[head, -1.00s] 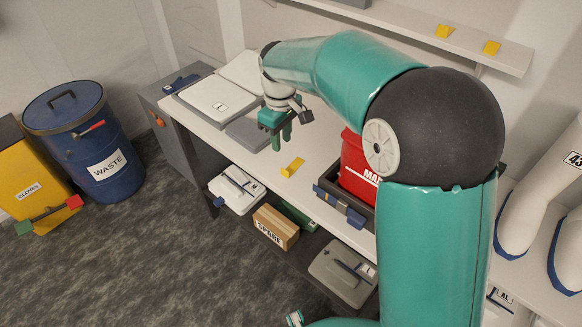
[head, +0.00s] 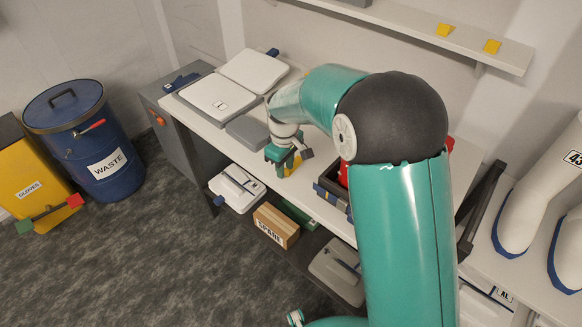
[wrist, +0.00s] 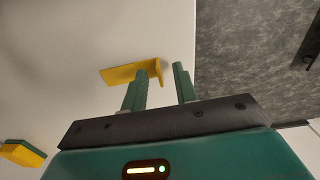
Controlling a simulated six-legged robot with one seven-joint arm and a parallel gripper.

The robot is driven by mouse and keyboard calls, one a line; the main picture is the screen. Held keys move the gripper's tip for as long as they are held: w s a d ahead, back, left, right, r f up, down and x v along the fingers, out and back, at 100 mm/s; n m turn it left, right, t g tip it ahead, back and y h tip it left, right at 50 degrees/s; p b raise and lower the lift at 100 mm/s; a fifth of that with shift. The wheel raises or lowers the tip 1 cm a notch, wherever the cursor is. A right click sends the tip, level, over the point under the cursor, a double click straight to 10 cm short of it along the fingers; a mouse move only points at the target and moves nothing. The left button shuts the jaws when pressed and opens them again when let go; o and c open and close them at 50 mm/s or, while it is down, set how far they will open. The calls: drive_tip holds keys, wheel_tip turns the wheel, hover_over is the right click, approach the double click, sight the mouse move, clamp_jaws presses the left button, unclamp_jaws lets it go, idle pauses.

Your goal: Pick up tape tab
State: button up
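The yellow tape tab (wrist: 130,72) lies on the white bench top near its front edge in the wrist view. It has a flat part and a short upstanding flange at its right end. My gripper (wrist: 160,82) is open, with its two green fingers pointing toward the tab. The flange shows in the gap between the fingertips, nearer the left finger; I cannot tell whether they touch. In the head view my gripper (head: 286,169) is low over the bench and largely hides the tab.
A yellow and green block (wrist: 22,152) shows at the wrist view's left edge. A dark tray (head: 331,189) with a mostly hidden red container is close on the right. Yellow pieces (head: 491,46) sit on the wall shelf.

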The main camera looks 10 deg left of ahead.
drive_tip(key=shift+c, duration=0.2)
clamp_jaws()
drive_tip(key=shift+r, duration=0.1)
